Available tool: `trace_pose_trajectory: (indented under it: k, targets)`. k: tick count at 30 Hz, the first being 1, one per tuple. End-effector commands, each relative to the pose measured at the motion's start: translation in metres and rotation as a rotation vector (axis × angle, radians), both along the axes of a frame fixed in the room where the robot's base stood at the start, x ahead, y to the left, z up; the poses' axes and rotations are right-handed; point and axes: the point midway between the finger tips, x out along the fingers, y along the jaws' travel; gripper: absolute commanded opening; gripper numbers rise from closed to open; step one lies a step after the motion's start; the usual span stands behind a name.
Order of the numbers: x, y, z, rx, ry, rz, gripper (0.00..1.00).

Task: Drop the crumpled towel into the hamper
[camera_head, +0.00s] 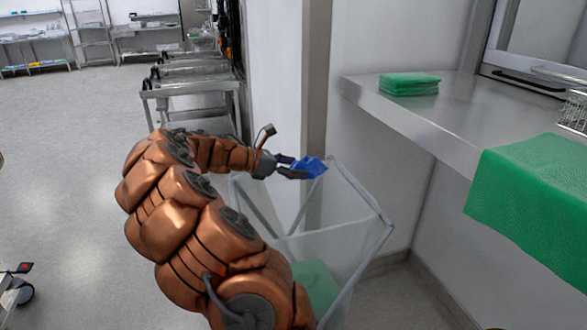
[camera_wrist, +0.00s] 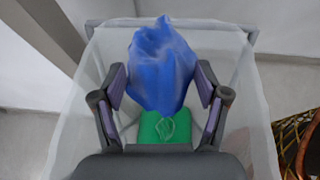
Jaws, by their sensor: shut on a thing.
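The crumpled towel (camera_head: 309,167) is blue and bunched up. My gripper (camera_head: 290,169) is shut on it, above the open top of the hamper (camera_head: 372,232), near its far left rim. The hamper is a translucent bag on a grey frame. In the wrist view the towel (camera_wrist: 162,66) sits between the two fingers of my gripper (camera_wrist: 160,100), with the hamper's pale wall (camera_wrist: 245,75) around it. A green cloth (camera_head: 314,285) lies low inside the hamper; it also shows below the towel in the wrist view (camera_wrist: 164,128), with a small clear item on it.
A steel counter (camera_head: 440,115) at the right holds a folded green stack (camera_head: 409,84), a draped green cloth (camera_head: 535,190) and a wire basket (camera_head: 575,110). A wall post (camera_head: 316,90) stands behind the hamper.

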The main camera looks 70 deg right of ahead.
Motion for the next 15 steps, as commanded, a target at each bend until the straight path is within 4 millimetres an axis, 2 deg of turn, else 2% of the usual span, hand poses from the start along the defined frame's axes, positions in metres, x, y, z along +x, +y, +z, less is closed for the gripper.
trace_pose_trajectory:
  k: [1, 6, 15]
  targets:
    - [0.0, 0.0, -0.01, -0.001, 0.001, 0.0, 0.36]
    - [0.0, 0.0, -0.021, -0.001, 0.002, 0.0, 0.36]
    - [0.0, 0.0, -0.023, -0.001, 0.0, 0.001, 0.36]
